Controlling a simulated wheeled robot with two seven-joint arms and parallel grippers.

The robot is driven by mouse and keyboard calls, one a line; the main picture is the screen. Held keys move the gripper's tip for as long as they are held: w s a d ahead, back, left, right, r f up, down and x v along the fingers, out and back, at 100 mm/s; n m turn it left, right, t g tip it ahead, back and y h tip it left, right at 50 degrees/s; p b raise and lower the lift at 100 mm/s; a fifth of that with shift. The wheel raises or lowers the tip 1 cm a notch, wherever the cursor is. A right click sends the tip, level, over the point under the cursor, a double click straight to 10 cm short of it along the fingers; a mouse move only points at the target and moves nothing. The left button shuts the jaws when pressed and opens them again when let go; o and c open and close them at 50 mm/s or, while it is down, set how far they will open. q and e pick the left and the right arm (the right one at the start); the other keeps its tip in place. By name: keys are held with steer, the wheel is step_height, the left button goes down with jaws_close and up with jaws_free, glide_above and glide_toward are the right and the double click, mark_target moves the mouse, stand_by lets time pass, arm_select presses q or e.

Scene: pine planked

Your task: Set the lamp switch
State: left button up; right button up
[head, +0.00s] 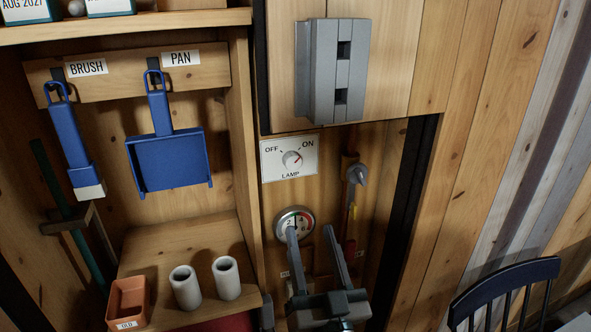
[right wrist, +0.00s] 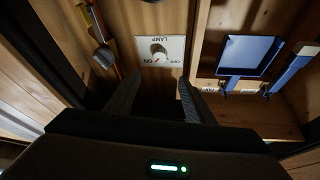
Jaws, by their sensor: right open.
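The lamp switch is a white plate (head: 270,172) marked OFF on the left, ON on the right and LAMP below, with a round pale knob (head: 290,159) at its middle. A red mark shows on the knob's right side, toward ON. In the right wrist view the plate (right wrist: 174,44) appears upside down, with the knob (right wrist: 158,48) between the fingers' directions and beyond their tips. My right gripper (head: 309,232) is open and empty, below the plate and apart from it; its fingers also show in the right wrist view (right wrist: 162,80). My left gripper is not in view.
A round gauge (head: 295,215) sits just behind my right fingers. A pipe with a grey valve (head: 358,174) is to the right. A grey block-like handle (head: 337,70) juts out above. Left, a blue brush (head: 70,140) and blue pan (head: 168,160) hang over two white cups (head: 186,289).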

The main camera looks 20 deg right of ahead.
mark_target(294, 165)
steer(key=p+x, duration=0.7)
steer(key=x, duration=0.8)
steer(key=shift+r, duration=0.15)
steer(key=shift+w+r+p, duration=0.1)
steer(key=shift+w+p, duration=0.35)
steer(key=shift+w, duration=0.15)
steer(key=c, duration=1.1)
